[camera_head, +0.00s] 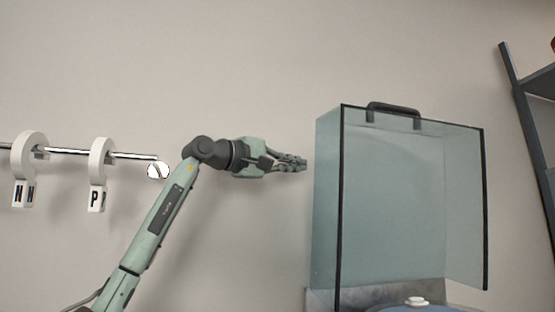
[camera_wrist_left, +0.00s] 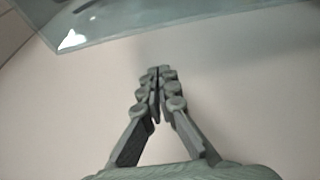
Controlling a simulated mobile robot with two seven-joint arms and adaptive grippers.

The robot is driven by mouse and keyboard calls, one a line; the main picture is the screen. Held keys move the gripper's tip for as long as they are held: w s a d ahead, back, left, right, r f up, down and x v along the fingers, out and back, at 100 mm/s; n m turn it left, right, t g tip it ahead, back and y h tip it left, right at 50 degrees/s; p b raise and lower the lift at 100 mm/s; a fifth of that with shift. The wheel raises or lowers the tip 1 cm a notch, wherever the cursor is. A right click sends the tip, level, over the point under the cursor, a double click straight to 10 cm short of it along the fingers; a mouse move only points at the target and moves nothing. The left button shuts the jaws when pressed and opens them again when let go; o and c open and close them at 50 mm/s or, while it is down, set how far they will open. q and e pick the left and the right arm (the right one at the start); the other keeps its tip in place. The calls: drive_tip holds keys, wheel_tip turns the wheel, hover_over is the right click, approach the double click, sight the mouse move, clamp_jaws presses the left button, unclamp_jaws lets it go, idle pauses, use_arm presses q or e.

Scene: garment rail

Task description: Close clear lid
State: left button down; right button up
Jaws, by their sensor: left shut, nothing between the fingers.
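The clear lid (camera_head: 405,205) is a large bluish see-through box-shaped cover with dark edges and a dark handle (camera_head: 393,110) on its top edge. It stands raised, tilted up, at the right in the head view. My left gripper (camera_head: 303,163) is shut and empty, just left of the lid's side, with a small gap in the picture. In the left wrist view, my gripper (camera_wrist_left: 158,72) has its fingertips together, and part of the lid (camera_wrist_left: 130,22) crosses the top. My right gripper is not in view.
A grey base (camera_head: 318,298) with a white knob-like piece (camera_head: 416,301) on a blue surface sits under the lid. A metal rail (camera_head: 130,155) with white lettered ring tags (camera_head: 97,175) is at the left. A dark shelf frame (camera_head: 530,125) stands at the far right.

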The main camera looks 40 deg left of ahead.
use_arm(q)
drive_tip(key=shift+s+d+f+b, duration=0.2)
drive_tip(key=shift+s+d, duration=0.25)
drive_tip(key=shift+d, duration=0.4)
drive_tip(key=shift+s+d+f+b, duration=0.2)
drive_tip(key=shift+s+d, duration=0.25)
drive_tip(key=shift+d, duration=0.35)
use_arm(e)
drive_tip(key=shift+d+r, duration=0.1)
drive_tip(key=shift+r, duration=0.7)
use_arm(q)
drive_tip(key=shift+r, duration=0.1)
